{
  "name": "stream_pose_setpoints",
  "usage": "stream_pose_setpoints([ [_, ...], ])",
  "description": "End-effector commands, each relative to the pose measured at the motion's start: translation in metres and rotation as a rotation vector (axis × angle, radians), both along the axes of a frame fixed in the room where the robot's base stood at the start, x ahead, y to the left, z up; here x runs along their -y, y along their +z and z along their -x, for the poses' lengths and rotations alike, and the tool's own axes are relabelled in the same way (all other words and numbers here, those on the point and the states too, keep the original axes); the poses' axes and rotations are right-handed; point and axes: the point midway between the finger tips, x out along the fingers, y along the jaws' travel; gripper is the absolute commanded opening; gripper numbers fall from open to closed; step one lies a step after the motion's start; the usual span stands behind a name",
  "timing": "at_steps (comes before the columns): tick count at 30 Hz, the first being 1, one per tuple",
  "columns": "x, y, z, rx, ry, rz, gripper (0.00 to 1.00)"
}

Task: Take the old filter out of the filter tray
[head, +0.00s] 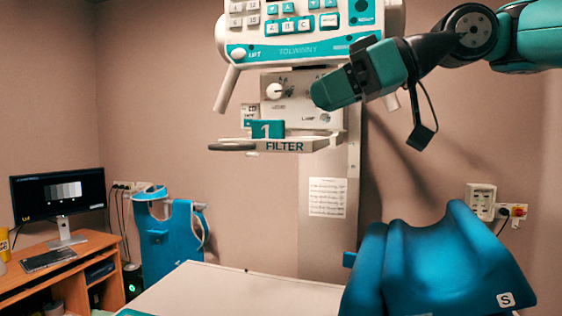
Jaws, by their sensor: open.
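The filter tray (310,146) is a flat pale shelf under the tube head, with "FILTER" on its front edge. A dark rounded part (237,146) sticks out at its left end. A teal block marked "1" (267,129) stands upright at the tray; I cannot tell if it is the old filter or a label. My gripper (324,95) is up and right of the tray, in front of the collimator panel. It is open, and I see nothing held in it. It looks clear of the tray, though depth is hard to judge. The inside of the tray is hidden.
The control panel (285,25) with buttons and handles hangs just above. The collimator box (285,90) with a white knob sits behind my gripper. A bare table (235,290) and a blue cushion (430,265) lie below. Open space is left of the tray.

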Motion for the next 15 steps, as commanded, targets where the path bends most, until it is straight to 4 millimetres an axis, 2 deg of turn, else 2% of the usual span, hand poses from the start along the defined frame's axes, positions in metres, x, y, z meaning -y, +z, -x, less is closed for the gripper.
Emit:
stream_pose_setpoints([
  [1,-0.013,0.0,-0.001,-0.003,0.009,0.0,0.47],
  [6,-0.038,-0.011,-0.012,-0.002,0.006,-0.001,0.47],
  [15,-0.061,-0.018,-0.02,-0.001,0.005,0.001,0.47],
])
